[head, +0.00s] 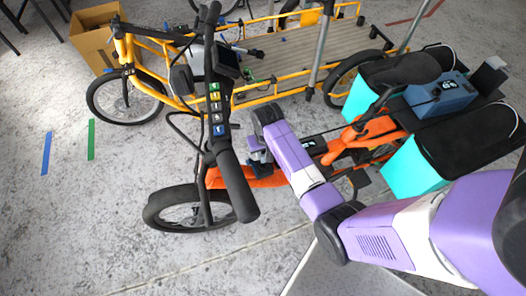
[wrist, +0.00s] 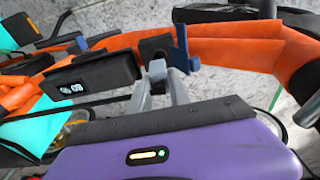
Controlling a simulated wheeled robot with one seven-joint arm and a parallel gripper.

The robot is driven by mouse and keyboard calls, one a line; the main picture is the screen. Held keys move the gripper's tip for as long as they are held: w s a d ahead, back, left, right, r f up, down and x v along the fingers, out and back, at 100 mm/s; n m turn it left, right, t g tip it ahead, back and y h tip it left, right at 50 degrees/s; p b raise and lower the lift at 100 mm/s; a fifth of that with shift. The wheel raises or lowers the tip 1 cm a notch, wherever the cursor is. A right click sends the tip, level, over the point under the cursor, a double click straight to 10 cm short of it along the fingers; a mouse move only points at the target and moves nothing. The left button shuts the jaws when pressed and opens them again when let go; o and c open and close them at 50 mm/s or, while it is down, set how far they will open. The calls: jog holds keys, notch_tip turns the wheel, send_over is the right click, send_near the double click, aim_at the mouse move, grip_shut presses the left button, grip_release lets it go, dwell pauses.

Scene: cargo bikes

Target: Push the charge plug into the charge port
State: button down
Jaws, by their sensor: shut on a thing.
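My gripper (wrist: 166,84) is shut on a small grey-blue piece that looks like the charge plug (wrist: 157,68). It holds it at the orange bike frame (wrist: 235,46). Just beyond the plug is a black block with a dark opening, which looks like the charge port (wrist: 155,46). The plug's front end is hidden, so I cannot tell whether it is in the port or only close to it. A blue upright flap (wrist: 181,48) stands right beside the port. In the head view my gripper (head: 259,158) is low beside the orange frame, mostly hidden by my wrist.
A black display box (wrist: 95,80) sits on the frame left of the port. In the head view, the handlebar (head: 236,185) is close left of my arm. Turquoise panniers (head: 412,172) and a blue box (head: 440,98) are at right. A yellow cargo bike (head: 270,92) stands behind.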

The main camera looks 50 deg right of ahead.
jog(key=shift+f+b, duration=1.1)
jog(key=shift+f, duration=0.65)
jog(key=c, duration=1.1)
grip_release()
jog(key=shift+c, duration=0.2)
jog(key=shift+s+a+r+p, duration=0.1)
jog(key=shift+s+r, duration=0.05)
jog(key=shift+r, duration=1.15)
jog(key=shift+s+a+r+p, duration=0.15)
jog(key=shift+s+r, duration=0.05)
jog(key=shift+r, duration=1.1)
jog(key=shift+s+a+r+p, duration=0.1)
jog(key=shift+s+r, duration=0.05)
jog(key=shift+r, duration=1.15)
